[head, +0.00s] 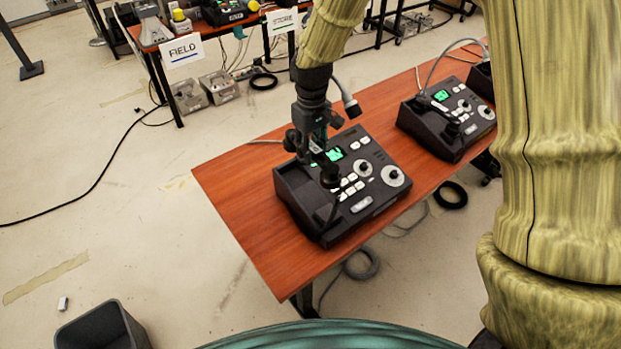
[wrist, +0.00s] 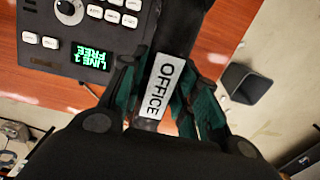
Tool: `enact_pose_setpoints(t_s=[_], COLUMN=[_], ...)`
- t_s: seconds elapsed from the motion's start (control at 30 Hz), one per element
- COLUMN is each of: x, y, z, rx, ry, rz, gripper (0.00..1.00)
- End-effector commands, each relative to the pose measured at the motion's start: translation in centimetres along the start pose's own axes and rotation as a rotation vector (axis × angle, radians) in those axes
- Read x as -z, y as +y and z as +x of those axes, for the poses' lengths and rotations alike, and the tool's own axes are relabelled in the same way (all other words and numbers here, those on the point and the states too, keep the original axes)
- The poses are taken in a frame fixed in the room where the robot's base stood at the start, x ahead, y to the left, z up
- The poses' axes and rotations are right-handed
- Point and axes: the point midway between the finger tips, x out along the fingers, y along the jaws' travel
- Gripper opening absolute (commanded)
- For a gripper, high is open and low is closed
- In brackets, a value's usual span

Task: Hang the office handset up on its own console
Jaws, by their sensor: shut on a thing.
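The near console (head: 362,203) is a dark sloped box on the orange-brown table, with a green screen, white keys and round dials. Its screen in the wrist view (wrist: 92,56) reads "LINE 1 FREE". My gripper (head: 322,168) is over the left part of this console, pointing down. In the wrist view my gripper (wrist: 156,96) is shut on the dark office handset, whose white label (wrist: 160,85) reads "OFFICE".
A second console (head: 447,118) stands farther back on the same table (head: 237,187). A further table (head: 150,52) has signs reading "FIELD" (head: 182,50) and "STORE" (head: 283,22). A dark bin (head: 100,328) stands on the floor at lower left. Cables lie on the floor.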

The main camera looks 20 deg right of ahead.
Motion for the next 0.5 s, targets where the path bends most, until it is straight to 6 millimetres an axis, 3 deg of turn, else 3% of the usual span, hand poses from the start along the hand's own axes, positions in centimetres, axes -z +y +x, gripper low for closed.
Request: enact_pose_setpoints(t_s=[0.5], x=[0.0], y=[-0.1], z=[7.6], rx=[0.000], ry=[-0.001], rz=[-0.001], gripper=[0.00])
